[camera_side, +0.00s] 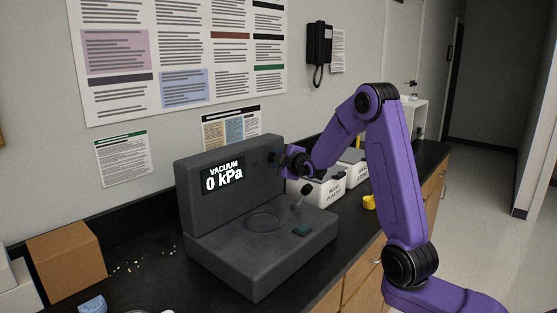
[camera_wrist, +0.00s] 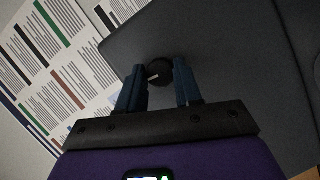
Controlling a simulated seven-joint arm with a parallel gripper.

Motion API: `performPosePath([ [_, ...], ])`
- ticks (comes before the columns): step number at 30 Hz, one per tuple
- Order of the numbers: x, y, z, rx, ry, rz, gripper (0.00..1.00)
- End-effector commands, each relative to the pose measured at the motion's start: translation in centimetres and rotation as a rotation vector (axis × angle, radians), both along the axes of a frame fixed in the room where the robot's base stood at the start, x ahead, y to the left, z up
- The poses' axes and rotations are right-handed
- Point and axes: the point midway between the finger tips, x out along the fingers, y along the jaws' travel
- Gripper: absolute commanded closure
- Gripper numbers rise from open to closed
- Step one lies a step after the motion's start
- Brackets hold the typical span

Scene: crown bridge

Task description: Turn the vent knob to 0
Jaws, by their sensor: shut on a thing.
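The vent knob (camera_wrist: 159,72) is a small dark round knob with a pale pointer mark, on the upright panel of the grey vacuum unit (camera_side: 262,262). In the wrist view its pale mark points to the left and slightly down; no scale numbers can be read. My gripper (camera_side: 279,158) is at the right part of the panel. In the wrist view my gripper (camera_wrist: 160,66) has one blue finger on each side of the knob and is shut on it. In the side view the fingers hide the knob. The display (camera_side: 223,176) reads VACUUM 0 kPa.
The unit's base has a round plate (camera_side: 265,223), a small lever (camera_side: 299,203) and a green patch (camera_side: 302,231). White labelled boxes (camera_side: 330,188) and a yellow item (camera_side: 369,202) stand behind. A cardboard box (camera_side: 66,262) stands left, with small pale bits beside it.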

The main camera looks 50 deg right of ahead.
Motion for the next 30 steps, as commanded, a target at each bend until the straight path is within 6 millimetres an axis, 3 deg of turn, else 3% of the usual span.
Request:
performPosePath([
  [12,0.02,0.16,-0.18,-0.171,0.004,0.003,0.96],
  [27,0.04,0.17,-0.16,-0.192,0.003,0.005,0.96],
  [28,0.05,0.17,-0.18,-0.19,0.004,0.005,0.62],
  [30,0.05,0.17,-0.17,-0.191,0.003,0.005,0.4],
])
